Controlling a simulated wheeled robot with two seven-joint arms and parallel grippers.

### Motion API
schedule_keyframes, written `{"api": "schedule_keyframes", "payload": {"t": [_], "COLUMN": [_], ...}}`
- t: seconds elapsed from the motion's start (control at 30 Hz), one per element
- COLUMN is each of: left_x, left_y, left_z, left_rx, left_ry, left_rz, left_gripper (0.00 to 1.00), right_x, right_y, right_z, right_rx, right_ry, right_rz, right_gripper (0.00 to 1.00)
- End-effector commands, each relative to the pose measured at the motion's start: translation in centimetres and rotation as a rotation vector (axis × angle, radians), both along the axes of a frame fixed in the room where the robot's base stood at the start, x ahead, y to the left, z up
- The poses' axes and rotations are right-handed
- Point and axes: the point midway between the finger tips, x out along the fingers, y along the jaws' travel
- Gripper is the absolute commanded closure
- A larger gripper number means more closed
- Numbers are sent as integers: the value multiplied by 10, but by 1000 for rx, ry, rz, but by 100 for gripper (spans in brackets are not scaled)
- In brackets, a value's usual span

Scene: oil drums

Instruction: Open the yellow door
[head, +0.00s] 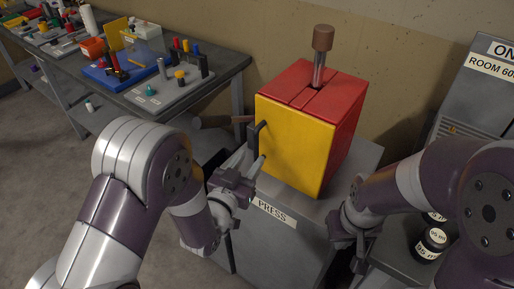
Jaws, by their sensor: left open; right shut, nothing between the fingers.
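The yellow door (297,145) is the front face of a red box (345,110) standing on a grey cabinet labelled PRESS. The door looks closed, flush with the box. A dark handle (261,126) shows at the door's upper left edge. My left gripper (259,154) is open at the door's left edge, its fingers close to the handle. I cannot tell whether they touch it or the door. My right gripper (350,262) is shut and empty, low at the right, in front of the cabinet's right side and apart from the door.
A lever with a brown knob (322,39) rises from the box top. A brown-handled bar (222,121) sticks out to its left. A workbench (229,74) with tools stands at the left. Dark labelled weights (431,244) sit at the lower right, near a grey cabinet (482,90).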

Motion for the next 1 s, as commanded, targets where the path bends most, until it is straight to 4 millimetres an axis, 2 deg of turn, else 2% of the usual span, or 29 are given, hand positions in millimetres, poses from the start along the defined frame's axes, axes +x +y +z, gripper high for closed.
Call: {"api": "schedule_keyframes", "payload": {"t": [0.1,0.2,0.53,0.57,0.6,0.67,0.7,1.0], "left_x": [22,33,40,40,40,40,40,40], "left_y": [-10,-15,-18,-18,-18,-18,-18,-20], "left_z": [1,1,0,0,0,0,0,-1], "left_rx": [0,0,0,0,0,0,0,0], "left_ry": [-1,0,1,1,1,1,1,1], "left_rz": [0,0,1,1,1,1,1,1], "left_gripper": [60,60,60,63,76,96,100,100], "right_x": [0,0,0,0,0,0,0,0], "right_y": [0,0,0,0,0,0,0,0], "right_z": [5,6,6,6,6,6,6,5], "right_rx": [0,0,0,0,0,0,0,0], "right_ry": [0,0,0,0,0,0,0,0], "right_rz": [0,0,0,0,0,0,0,0], "right_gripper": [100,100,100,100,100,100,100,100]}}
